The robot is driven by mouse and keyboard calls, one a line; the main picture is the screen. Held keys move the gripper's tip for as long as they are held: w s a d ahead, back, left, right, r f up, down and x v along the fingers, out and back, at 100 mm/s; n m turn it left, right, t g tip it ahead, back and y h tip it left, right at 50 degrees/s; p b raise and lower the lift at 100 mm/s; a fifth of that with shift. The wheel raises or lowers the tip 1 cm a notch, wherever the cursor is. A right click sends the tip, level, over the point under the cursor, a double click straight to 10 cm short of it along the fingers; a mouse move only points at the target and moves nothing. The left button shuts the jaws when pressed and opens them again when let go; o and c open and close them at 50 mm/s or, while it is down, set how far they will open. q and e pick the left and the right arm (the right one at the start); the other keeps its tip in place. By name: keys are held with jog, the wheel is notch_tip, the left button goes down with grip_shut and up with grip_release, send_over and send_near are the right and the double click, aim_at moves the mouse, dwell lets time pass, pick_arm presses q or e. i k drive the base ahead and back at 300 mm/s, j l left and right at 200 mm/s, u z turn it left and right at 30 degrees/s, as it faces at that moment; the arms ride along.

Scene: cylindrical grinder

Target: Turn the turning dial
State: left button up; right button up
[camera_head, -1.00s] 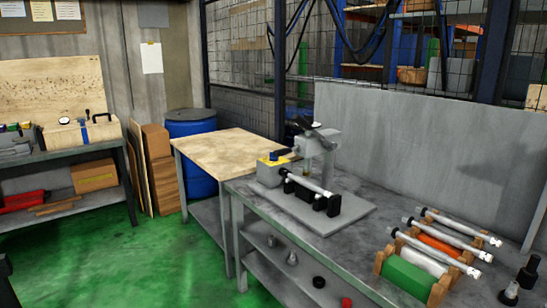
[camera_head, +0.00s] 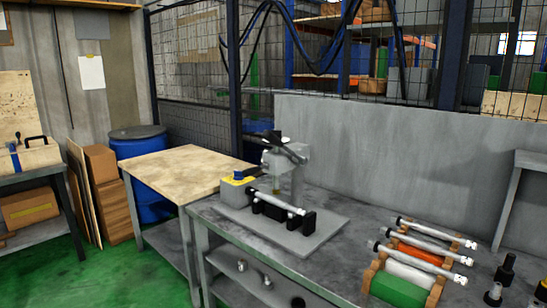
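The small grey grinder (camera_head: 287,178) stands on a flat grey base plate (camera_head: 315,235) on the grey metal workbench. A dark handle-like part sits at its top. A grey box (camera_head: 234,193) with a yellow top and a dark blue knob-like piece (camera_head: 239,175) is at its left end. I cannot tell for sure which part is the turning dial. A pale cylindrical shaft (camera_head: 277,202) lies across black supports in front of the grinder. Neither of my grippers shows in the head view.
A wooden rack with several pale shafts (camera_head: 425,255) and coloured blocks stands at the bench's right. Dark and metal fittings (camera_head: 506,268) stand beyond it. A wood-topped table (camera_head: 185,170) and blue barrel (camera_head: 142,165) are left. The green floor (camera_head: 110,280) is clear at the lower left.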

aim_at(238, 175)
jog(key=i+j+z, duration=0.1)
jog(key=j, duration=0.25)
jog(key=i+j+z, duration=0.1)
jog(key=j, duration=0.25)
jog(key=i+j+z, duration=0.1)
jog(key=j, duration=0.3)
jog(key=i+j+z, duration=0.1)
jog(key=j, duration=0.3)
jog(key=i, duration=0.1)
